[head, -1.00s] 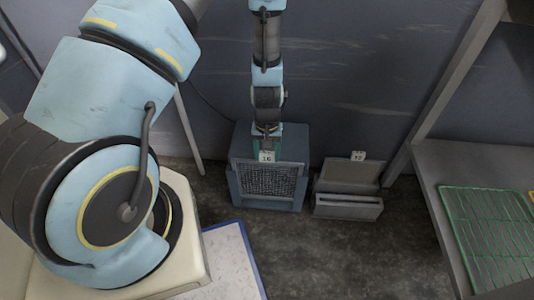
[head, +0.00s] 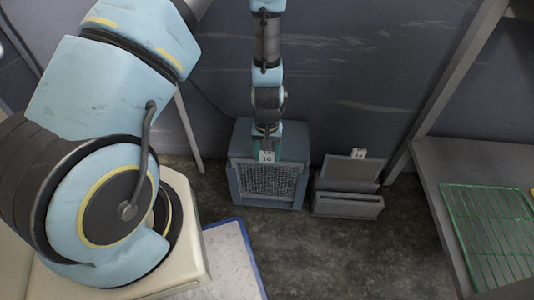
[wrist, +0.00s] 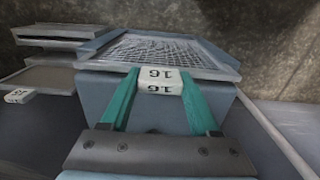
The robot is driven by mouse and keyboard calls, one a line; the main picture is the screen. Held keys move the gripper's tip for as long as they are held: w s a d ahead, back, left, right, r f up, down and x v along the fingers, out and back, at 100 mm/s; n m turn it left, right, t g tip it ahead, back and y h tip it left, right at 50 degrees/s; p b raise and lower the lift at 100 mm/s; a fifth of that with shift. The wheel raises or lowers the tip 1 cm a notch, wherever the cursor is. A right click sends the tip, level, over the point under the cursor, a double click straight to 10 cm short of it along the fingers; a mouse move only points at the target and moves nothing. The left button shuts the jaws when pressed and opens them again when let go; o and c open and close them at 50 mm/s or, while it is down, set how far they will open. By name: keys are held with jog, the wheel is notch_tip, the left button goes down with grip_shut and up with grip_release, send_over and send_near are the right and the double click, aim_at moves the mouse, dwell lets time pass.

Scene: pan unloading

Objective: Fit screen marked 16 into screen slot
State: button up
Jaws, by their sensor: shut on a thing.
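The screen marked 16 is a grey mesh panel (head: 265,181) in a pale frame. It stands at the front face of a blue-grey box (head: 243,137) on the floor by the wall. Its white tab (wrist: 159,82) reads 16. My gripper (wrist: 160,77) has its green fingers on both sides of that tab and is shut on it. In the head view my gripper (head: 267,147) is above the screen's top edge, pointing down. The screen's lower edge is at the box's front ledge; I cannot tell how deep it sits in the slot.
A grey rack (head: 347,204) with another panel and a white tag (head: 359,153) stands to the right of the box. A shelf (head: 446,216) with a green wire grid (head: 487,228) is at the far right. A blue-edged white board (head: 229,262) lies at the front. Dark floor is clear between.

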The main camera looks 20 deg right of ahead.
aim_at(267, 161)
jog(key=shift+f+b, duration=1.4)
jog(key=shift+f, duration=0.8)
dwell(1.0)
jog(key=o, duration=1.5)
notch_tip(267, 161, up, 11)
jog(key=p, duration=0.2)
jog(key=shift+p, duration=0.35)
jog(key=shift+f, duration=0.1)
